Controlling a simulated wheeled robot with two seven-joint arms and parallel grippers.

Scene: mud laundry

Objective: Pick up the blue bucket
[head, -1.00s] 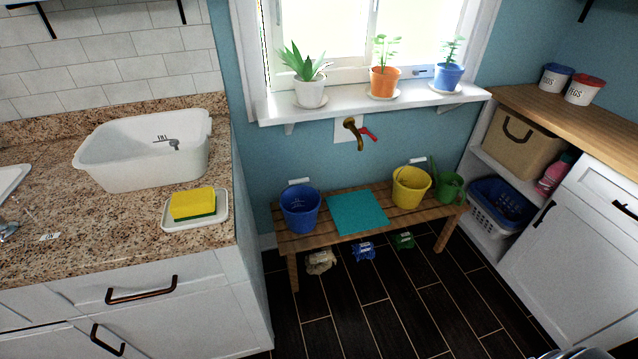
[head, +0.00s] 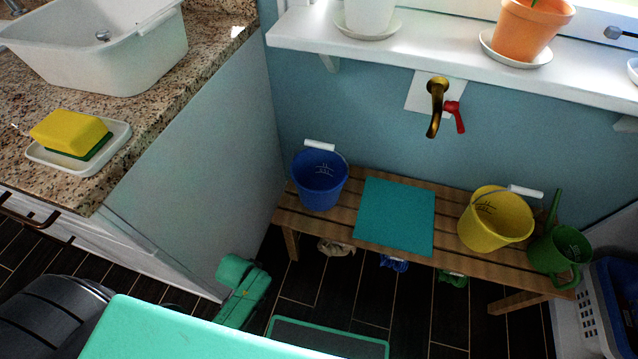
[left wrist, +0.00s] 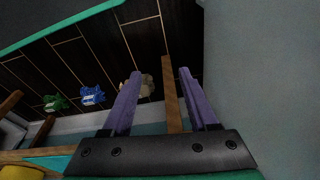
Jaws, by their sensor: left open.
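The blue bucket (head: 320,182) stands upright on the left end of the wooden slatted bench (head: 448,184), with a white grip on its handle at the back rim. I cannot make it out in the left wrist view. My left gripper (left wrist: 160,72) shows in the left wrist view with its two purple fingers apart and nothing between them. Beyond the fingers are a bench leg (left wrist: 174,95) and the beige crumpled thing (left wrist: 147,88) on the floor. In the head view my left gripper's fingers do not show. My right gripper is in neither view.
A teal mat (head: 395,215), a yellow bucket (head: 494,222) and a green watering can (head: 560,250) share the bench. The counter cabinet side (head: 205,170) stands close left of the bench. A brass tap (head: 436,105) and a windowsill (head: 400,45) are above. Dark floor lies in front.

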